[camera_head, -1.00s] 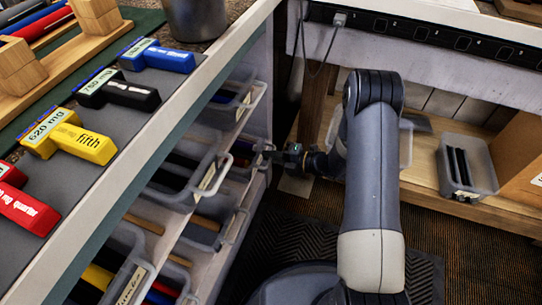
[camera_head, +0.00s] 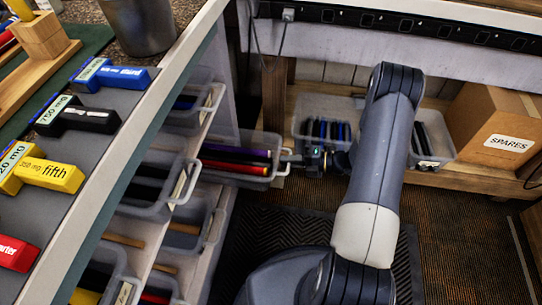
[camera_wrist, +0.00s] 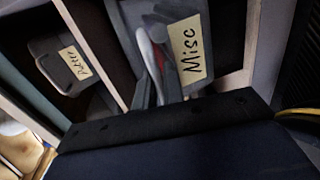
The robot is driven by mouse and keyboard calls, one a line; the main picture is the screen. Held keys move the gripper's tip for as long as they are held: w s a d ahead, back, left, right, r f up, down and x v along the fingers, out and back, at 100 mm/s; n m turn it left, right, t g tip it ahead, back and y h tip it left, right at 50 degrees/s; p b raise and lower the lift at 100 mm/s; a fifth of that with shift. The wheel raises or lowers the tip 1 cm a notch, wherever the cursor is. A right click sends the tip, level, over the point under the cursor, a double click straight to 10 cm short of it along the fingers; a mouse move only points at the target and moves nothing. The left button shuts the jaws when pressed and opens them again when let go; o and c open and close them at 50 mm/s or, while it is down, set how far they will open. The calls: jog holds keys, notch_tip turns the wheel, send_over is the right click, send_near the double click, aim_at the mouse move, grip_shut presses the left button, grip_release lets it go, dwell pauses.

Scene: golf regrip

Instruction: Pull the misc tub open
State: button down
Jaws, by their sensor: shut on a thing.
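The misc tub (camera_head: 262,170) is a clear bin standing well out of the rack, to the right of the other tubs in the head view. Purple, black and red long pieces lie in it. In the wrist view, its handwritten "Misc" label (camera_wrist: 190,48) is on the tub's front, beside a pale curved handle (camera_wrist: 146,48). My gripper (camera_head: 288,157) is at the tub's front end, shut on the handle. The wrist view shows the fingers (camera_wrist: 157,88) at the handle. The exact contact is partly hidden.
Other clear tubs (camera_head: 158,188) sit in the rack on the left. Under the far bench are a bin of dark grips (camera_head: 345,112), another bin (camera_head: 440,150) and a cardboard "SPARES" box (camera_head: 503,130). The carpet (camera_head: 450,240) at right is open.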

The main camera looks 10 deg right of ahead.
jog(key=shift+f+v, duration=0.15)
jog(key=shift+v, duration=0.6)
jog(key=shift+f+v, duration=0.15)
jog(key=shift+v, duration=0.55)
jog(key=c, duration=1.6)
grip_release()
jog(key=shift+d, duration=0.1)
jog(key=p+v, duration=0.2)
jog(key=v, duration=0.8)
jog(key=shift+s+d+r, duration=0.1)
jog(key=shift+s+d, duration=0.05)
jog(key=shift+d, duration=0.2)
jog(key=shift+a, duration=0.1)
jog(key=b+x, duration=0.1)
jog(key=x, duration=1)
jog(key=shift+b, duration=0.4)
